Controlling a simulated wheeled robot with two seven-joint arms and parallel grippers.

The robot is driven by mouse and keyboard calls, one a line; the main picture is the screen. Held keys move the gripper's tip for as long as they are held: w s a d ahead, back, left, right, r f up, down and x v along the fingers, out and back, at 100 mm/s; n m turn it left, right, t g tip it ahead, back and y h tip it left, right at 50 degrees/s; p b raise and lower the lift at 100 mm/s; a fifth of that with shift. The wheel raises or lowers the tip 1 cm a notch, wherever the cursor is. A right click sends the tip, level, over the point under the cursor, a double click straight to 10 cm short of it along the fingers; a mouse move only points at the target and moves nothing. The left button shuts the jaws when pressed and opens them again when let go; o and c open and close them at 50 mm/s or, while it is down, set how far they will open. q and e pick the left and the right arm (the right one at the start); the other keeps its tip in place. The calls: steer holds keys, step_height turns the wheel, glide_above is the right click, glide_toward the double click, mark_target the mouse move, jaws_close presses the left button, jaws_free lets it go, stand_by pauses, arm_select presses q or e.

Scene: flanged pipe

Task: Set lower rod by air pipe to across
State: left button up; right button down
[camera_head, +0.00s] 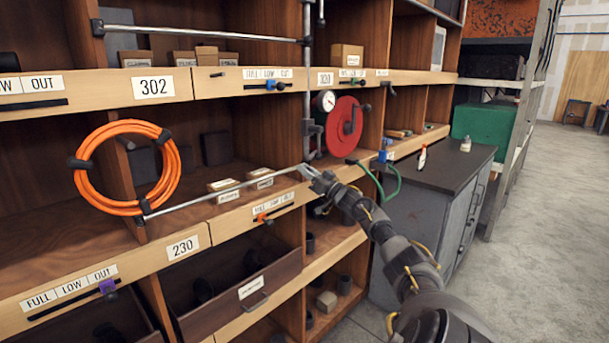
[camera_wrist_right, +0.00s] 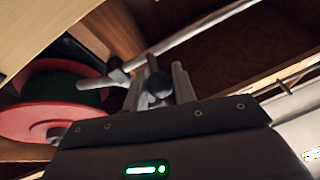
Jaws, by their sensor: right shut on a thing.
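The lower rod (camera_head: 220,192) is a thin grey metal bar. It lies across the front of the middle bay, from beside the orange hose coil to the foot of the upright air pipe (camera_head: 307,90). My right gripper (camera_head: 309,171) is at the rod's right end, next to the pipe, and is shut on it. In the right wrist view my fingers (camera_wrist_right: 159,88) close around a dark rounded part by the bar. The exact contact is dim there. My left gripper is out of view.
An orange hose coil (camera_head: 125,168) hangs at the left. An upper rod (camera_head: 200,32) crosses above. A red reel (camera_head: 344,126) and a gauge (camera_head: 325,101) sit just above my gripper. A dark-topped cabinet (camera_head: 440,165) stands right; the floor beyond is clear.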

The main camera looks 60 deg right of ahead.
steer(key=shift+d+r, duration=0.2)
steer(key=c, duration=1.3)
jaws_free()
steer(key=shift+s, duration=0.1)
steer(key=shift+o, duration=0.7)
steer(key=shift+d+f, duration=0.15)
steer(key=shift+a+f, duration=0.1)
steer(key=shift+a, duration=0.1)
steer(key=shift+s+f, duration=0.2)
steer(key=shift+s, duration=0.05)
arm_select(q)
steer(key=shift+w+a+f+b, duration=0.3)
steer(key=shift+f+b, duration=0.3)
steer(key=shift+b, duration=0.2)
arm_select(e)
steer(key=v, duration=1)
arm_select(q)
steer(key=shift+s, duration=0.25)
arm_select(e)
steer(key=shift+r, duration=0.15)
